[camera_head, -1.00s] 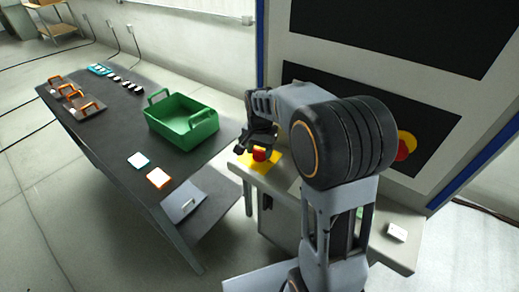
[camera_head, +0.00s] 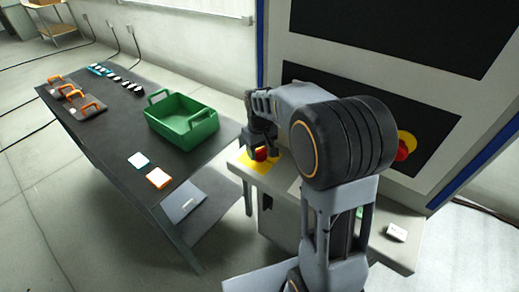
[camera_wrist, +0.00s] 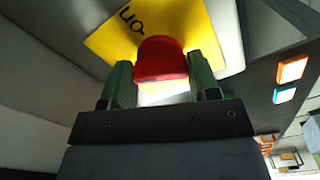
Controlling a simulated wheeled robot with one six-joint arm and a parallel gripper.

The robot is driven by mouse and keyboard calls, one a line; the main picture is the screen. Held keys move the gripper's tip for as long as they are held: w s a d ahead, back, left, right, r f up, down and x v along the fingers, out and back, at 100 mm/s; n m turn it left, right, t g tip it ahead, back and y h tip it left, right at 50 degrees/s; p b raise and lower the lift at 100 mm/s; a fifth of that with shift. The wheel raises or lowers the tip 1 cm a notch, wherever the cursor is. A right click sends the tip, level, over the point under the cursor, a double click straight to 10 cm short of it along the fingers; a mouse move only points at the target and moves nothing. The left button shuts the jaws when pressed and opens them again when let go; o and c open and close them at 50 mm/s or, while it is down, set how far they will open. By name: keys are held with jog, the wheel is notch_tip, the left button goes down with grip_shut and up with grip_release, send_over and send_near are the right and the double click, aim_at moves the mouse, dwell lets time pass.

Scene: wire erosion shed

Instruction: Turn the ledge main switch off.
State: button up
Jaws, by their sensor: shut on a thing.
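The ledge main switch is a red knob (camera_head: 261,154) on a yellow plate (camera_head: 252,164), at the left end of the pale ledge. In the wrist view the red knob (camera_wrist: 162,60) stands in front of the yellow plate (camera_wrist: 208,38), where dark lettering, seemingly "on", shows upside down. My gripper (camera_head: 258,147) reaches down over the knob. In the wrist view the green-padded fingers of my gripper (camera_wrist: 161,76) are closed on the knob, one on each side. The knob's exact turn angle cannot be read.
A dark table (camera_head: 105,128) on the left carries a green crate (camera_head: 184,138), orange-handled items (camera_head: 81,101) and small cards (camera_head: 158,178). A machine panel with another red knob on yellow (camera_head: 403,150) rises behind the ledge (camera_head: 290,186). A white block (camera_head: 397,232) lies at its right end.

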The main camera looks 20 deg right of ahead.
jog(key=shift+n, duration=2.1)
jog(key=o, duration=0.9)
notch_tip(320, 180, up, 14)
jog(key=shift+f, duration=0.1)
jog(key=m+t, duration=0.1)
jog(key=m, duration=0.3)
send_near(260, 150)
jog(key=s, duration=0.1)
jog(key=s+f+m+t, duration=0.1)
jog(key=s, duration=0.4)
jog(key=s+f+m+t, duration=0.1)
jog(key=s, duration=0.4)
jog(key=s+f+m+t, duration=0.1)
jog(key=s+f, duration=0.1)
jog(key=s, duration=0.3)
jog(key=shift+a, duration=0.15)
